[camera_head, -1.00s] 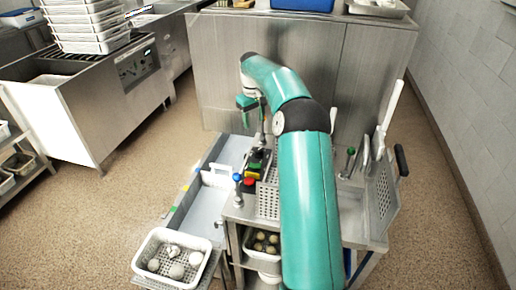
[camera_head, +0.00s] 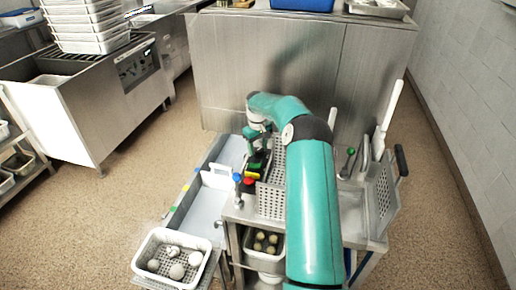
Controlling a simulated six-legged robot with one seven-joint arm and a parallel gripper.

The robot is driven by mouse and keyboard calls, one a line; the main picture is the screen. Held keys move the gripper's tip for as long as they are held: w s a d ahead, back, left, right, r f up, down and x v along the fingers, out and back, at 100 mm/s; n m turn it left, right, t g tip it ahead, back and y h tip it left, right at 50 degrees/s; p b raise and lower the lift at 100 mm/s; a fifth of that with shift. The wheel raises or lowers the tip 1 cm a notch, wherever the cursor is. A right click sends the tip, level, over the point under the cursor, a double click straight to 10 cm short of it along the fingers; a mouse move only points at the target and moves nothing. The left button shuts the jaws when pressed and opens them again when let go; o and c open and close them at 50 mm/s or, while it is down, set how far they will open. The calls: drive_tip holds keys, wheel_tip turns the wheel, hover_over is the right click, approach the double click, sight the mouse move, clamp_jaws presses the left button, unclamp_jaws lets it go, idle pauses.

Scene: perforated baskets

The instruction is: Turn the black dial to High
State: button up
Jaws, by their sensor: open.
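In the head view a small dark control box (camera_head: 256,181) with a yellow, a red and a green button stands on the steel workstation. My gripper (camera_head: 259,150) is open and sits low over the far end of this box. The black dial cannot be made out; my gripper and wrist cover that end of the box. I cannot tell whether the fingers are around the dial or touching it.
A white basket with round items (camera_head: 172,262) stands at the front left. A blue-topped lever (camera_head: 237,178) stands beside the box. A perforated panel (camera_head: 383,196) with a black handle is at the right. A grey trough (camera_head: 207,207) lies left.

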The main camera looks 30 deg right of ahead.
drive_tip(key=shift+f, duration=0.4)
drive_tip(key=c, duration=1)
drive_tip(key=shift+o, duration=0.2)
